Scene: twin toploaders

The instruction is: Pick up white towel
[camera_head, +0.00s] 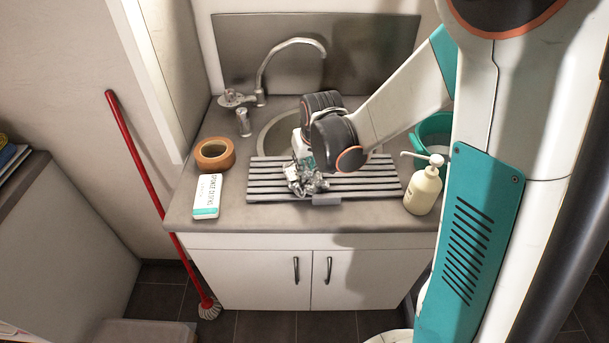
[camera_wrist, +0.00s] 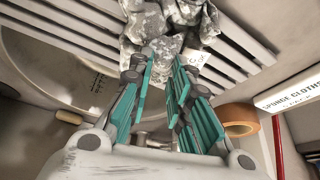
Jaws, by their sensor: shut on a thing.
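The white towel (camera_head: 308,184) is a crumpled cloth with a mottled grey and white pattern. It lies bunched at the front of the slatted drain rack (camera_head: 376,180), and it also shows at the top of the wrist view (camera_wrist: 170,22) with a small white label. My gripper (camera_head: 303,165) points down at the towel from above. In the wrist view, the teal fingers of my gripper (camera_wrist: 166,62) are closed on a fold of the towel. The exact pinch is partly hidden in the head view by my wrist.
A soap pump bottle (camera_head: 423,190) stands at the right, near a teal bucket (camera_head: 433,132). A curved tap (camera_head: 262,75) rises behind, beside the round sink (camera_head: 268,137).

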